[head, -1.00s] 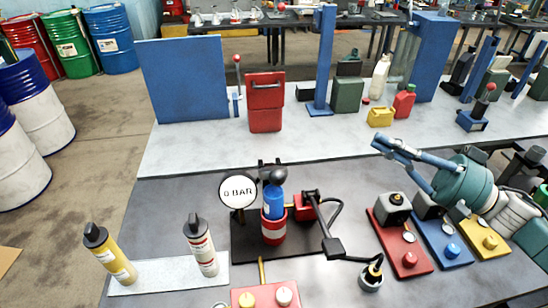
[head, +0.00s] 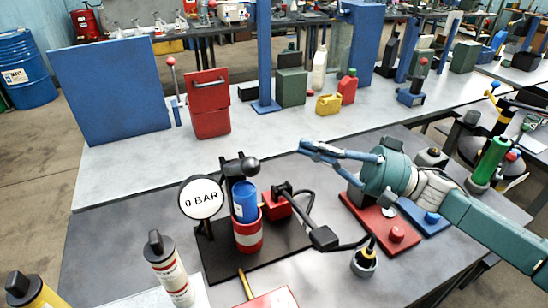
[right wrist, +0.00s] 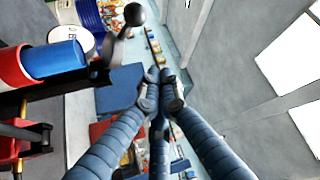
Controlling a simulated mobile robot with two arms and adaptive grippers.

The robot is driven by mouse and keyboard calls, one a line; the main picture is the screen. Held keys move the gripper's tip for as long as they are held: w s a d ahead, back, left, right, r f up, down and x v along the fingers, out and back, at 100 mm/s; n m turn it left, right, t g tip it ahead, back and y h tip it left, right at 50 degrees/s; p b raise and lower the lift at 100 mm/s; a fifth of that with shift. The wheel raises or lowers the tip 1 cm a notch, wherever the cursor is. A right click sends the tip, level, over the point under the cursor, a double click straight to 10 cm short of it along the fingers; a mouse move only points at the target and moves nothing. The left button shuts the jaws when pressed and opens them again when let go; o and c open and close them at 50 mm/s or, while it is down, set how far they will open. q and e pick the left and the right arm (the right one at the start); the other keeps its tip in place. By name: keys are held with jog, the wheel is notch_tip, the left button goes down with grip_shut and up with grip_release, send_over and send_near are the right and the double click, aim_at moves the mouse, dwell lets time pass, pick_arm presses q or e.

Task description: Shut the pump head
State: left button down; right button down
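The pump holds a blue cartridge (head: 244,200) upright in a red cup with a white band (head: 249,238). Its black head (head: 232,169), with a dark ball knob (head: 250,165), stands raised behind the cartridge, whose top is uncovered. The right wrist view shows the ball (right wrist: 134,14), blue cartridge (right wrist: 55,60) and red cup (right wrist: 12,68) at the upper left. My right gripper (head: 306,149) is right of the pump, apart from it. Its fingertips (right wrist: 160,76) are close together with nothing visible between them. My left gripper is not in view.
A round "0 BAR" gauge (head: 201,197) stands left of the pump. A red block (head: 277,206) with a black arm and hose is on its right. Cartridge tubes (head: 168,268) stand front left. Red (head: 375,222) and blue (head: 425,218) bases lie under my right arm.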

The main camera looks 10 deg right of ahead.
aim_at(244, 165)
jog(key=r+p+x, duration=0.1)
jog(key=p+x, duration=0.3)
jog(key=x, duration=0.6)
jog(key=s+f, duration=0.1)
jog(key=s, duration=0.1)
jog(key=s+f+p, duration=0.1)
jog(key=shift+s+f, duration=0.3)
jog(key=shift+s, duration=0.05)
